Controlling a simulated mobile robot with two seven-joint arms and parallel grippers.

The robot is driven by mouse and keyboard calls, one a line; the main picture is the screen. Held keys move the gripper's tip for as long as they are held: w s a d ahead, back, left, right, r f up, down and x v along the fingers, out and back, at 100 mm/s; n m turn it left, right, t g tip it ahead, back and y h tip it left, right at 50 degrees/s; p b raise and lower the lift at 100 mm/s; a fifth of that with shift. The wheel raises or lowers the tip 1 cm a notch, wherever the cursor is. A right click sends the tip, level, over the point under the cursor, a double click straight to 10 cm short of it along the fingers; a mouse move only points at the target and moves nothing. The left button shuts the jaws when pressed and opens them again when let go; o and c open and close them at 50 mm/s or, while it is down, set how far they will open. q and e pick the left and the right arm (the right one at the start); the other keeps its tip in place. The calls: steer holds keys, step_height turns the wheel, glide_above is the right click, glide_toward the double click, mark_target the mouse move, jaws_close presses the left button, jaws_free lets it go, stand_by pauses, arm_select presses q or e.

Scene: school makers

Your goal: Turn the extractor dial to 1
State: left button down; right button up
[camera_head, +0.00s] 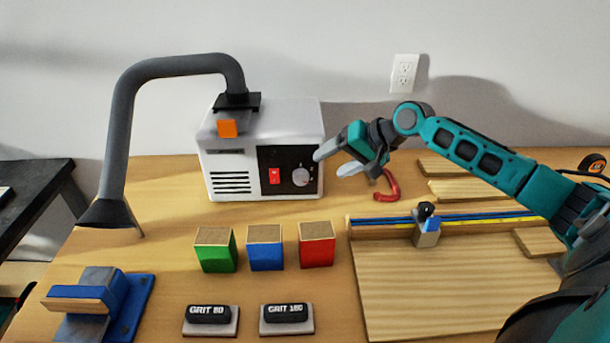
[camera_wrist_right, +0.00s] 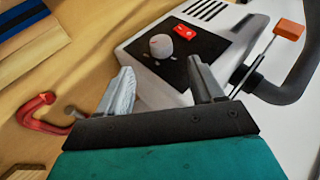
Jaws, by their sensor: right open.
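The extractor (camera_head: 265,125) is a white box at the back of the table, with a black panel, a red switch (camera_head: 274,176) and a round pale dial (camera_head: 300,177). The dial's number marks are too small to read. In the right wrist view the dial (camera_wrist_right: 161,46) lies ahead of my fingers, between them and apart from both. My right gripper (camera_head: 328,163) is open and empty, just right of the panel in the head view. It also shows open in the right wrist view (camera_wrist_right: 160,85). My left gripper is not in view.
A grey hose (camera_head: 125,120) arches over the table's left side. Green (camera_head: 215,252), blue (camera_head: 265,252) and red (camera_head: 317,250) blocks stand in front of the extractor. A red clamp (camera_head: 387,186) and a wooden board (camera_head: 430,290) with a fence lie to the right.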

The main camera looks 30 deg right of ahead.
mark_target(304, 178)
steer(key=x, duration=1)
steer(key=shift+r+b, duration=0.1)
steer(key=shift+b, duration=0.2)
steer(key=shift+c, duration=0.9)
steer(key=c, duration=0.9)
